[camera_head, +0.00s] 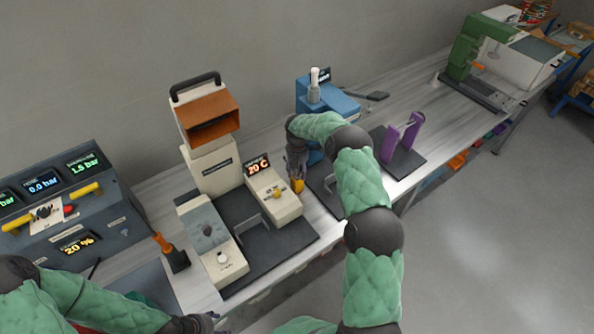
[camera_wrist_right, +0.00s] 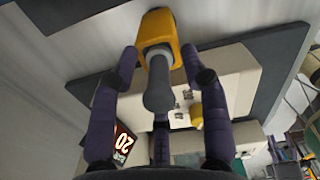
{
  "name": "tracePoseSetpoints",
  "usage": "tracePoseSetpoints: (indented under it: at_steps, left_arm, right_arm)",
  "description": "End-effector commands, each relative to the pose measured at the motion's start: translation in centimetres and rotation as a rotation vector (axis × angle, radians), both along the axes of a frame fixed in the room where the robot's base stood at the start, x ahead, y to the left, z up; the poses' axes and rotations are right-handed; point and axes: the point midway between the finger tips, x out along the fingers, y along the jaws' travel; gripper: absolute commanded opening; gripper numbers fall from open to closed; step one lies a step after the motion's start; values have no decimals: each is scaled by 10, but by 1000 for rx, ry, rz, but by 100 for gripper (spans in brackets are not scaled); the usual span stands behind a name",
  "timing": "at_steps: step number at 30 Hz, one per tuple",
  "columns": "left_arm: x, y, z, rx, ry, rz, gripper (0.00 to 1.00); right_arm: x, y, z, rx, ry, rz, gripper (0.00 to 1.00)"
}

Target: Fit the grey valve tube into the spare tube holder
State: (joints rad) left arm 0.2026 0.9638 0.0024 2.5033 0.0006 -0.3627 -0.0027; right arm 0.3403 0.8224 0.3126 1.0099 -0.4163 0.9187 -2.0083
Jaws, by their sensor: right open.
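A grey tube (camera_wrist_right: 158,88) with a yellow block (camera_wrist_right: 157,32) at its far end shows in the right wrist view. My right gripper (camera_wrist_right: 160,75) is open, with one finger on each side of the tube and a visible gap to each. In the head view my right gripper (camera_head: 296,172) points down over the yellow block (camera_head: 297,186), beside the cream unit with the 20 C display; the tube is hidden there. My left gripper (camera_head: 202,322) is low at the bottom edge, partly cut off, and its fingers are unclear. I cannot tell which part is the spare tube holder.
The cream 20 C unit (camera_head: 274,200) stands left of my right gripper. A dark stand with an orange top (camera_head: 168,250) is farther left. A blue machine (camera_head: 325,95) stands behind my right arm, and purple uprights (camera_head: 390,145) are to its right. Bare bench (camera_head: 430,110) lies beyond.

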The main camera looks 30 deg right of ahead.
Motion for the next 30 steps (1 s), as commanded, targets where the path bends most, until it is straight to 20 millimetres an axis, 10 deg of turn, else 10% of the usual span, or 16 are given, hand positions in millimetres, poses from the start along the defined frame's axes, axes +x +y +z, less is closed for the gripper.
tracePoseSetpoints:
  at_steps: [15, 30]
  left_arm:
    - [0, 0, 0, 0, 0, 0, 57]
    - [0, 0, 0, 0, 0, 0, 57]
  right_arm:
    - [1, 0, 67, -1, -4, 0, 46]
    - [1, -1, 75, -1, -3, 0, 46]
